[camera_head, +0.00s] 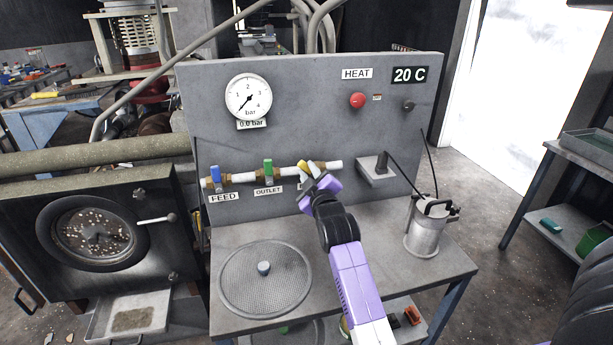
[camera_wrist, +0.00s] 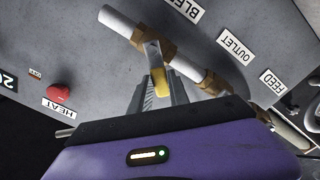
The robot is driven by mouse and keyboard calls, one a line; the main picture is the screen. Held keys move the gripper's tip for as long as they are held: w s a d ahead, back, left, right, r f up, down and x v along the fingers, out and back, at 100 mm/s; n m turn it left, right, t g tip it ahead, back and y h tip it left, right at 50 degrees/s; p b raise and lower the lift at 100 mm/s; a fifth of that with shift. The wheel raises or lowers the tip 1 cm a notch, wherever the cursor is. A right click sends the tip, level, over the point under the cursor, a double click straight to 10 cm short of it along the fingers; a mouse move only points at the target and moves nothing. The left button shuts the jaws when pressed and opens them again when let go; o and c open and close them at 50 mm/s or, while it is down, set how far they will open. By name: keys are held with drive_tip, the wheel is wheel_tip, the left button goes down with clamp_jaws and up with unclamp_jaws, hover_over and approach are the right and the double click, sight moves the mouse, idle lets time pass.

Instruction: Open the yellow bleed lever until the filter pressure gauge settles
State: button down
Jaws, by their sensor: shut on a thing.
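The yellow bleed lever (camera_wrist: 160,82) is on a brass valve at the end of the white pipe. In the wrist view my gripper (camera_wrist: 162,92) has its two fingers shut on the lever from both sides. The lever stands across the pipe there. In the head view my gripper (camera_head: 309,182) covers most of it, and only a bit of yellow lever (camera_head: 303,168) shows. The round filter pressure gauge (camera_head: 249,97) has its needle at the lower left, near the low end of the scale. The small readout (camera_head: 252,125) under it seems to say 0.0 bar.
A red button (camera_head: 357,100) is higher on the panel. A round mesh screen (camera_head: 265,282) and a metal canister (camera_head: 425,235) stand on the bench.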

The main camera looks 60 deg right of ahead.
drive_tip(key=shift+s+d+r+m+b, duration=0.15)
drive_tip(key=shift+s+d+m, duration=0.25)
drive_tip(key=shift+m, duration=1.15)
drive_tip(key=shift+s+d+r+m+b, duration=0.1)
drive_tip(key=shift+s+d+r+m, duration=0.3)
drive_tip(key=shift+m, duration=1.1)
drive_tip(key=shift+s+d+r+m+b, duration=0.1)
drive_tip(key=shift+s+d+m, duration=0.25)
drive_tip(key=shift+m, duration=1.2)
drive_tip(key=shift+s, duration=0.15)
drive_tip(key=c, duration=1.2)
unclamp_jaws()
drive_tip(key=shift+c, duration=0.2)
drive_tip(key=shift+a, duration=0.15)
drive_tip(key=b+v, duration=0.1)
drive_tip(key=v, duration=0.6)
drive_tip(key=shift+s+a+b, duration=0.2)
drive_tip(key=shift+s+b, duration=0.05)
drive_tip(key=shift+b, duration=0.05)
